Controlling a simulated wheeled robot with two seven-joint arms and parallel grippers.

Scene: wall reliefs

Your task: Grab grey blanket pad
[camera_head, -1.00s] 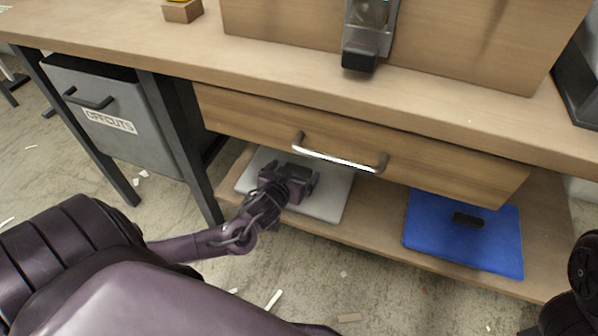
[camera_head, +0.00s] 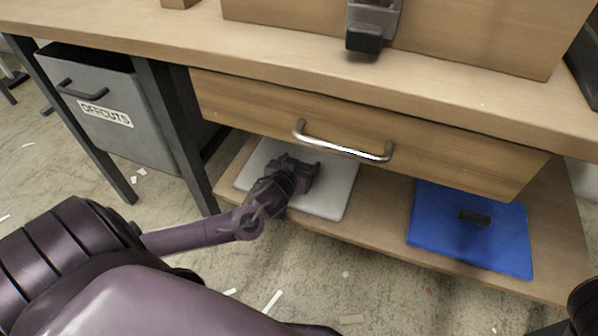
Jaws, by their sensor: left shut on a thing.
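The grey blanket pad (camera_head: 332,189) lies flat on the low shelf under the drawer, left of the blue pad. My left gripper (camera_head: 300,170) reaches in from the left and is over the middle of the grey pad. It is shut on a part of the pad that its own body hides. The fingertips are small and dark, so the exact grip point cannot be seen. Of my right arm only a dark part shows at the lower right edge; its gripper is out of view.
A blue pad (camera_head: 470,232) with a dark handle (camera_head: 474,217) lies on the shelf (camera_head: 380,240) to the right. The wooden drawer (camera_head: 370,125) with a metal handle (camera_head: 345,151) hangs just above. A table leg (camera_head: 178,135) and the grey offcuts bin (camera_head: 110,105) stand left.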

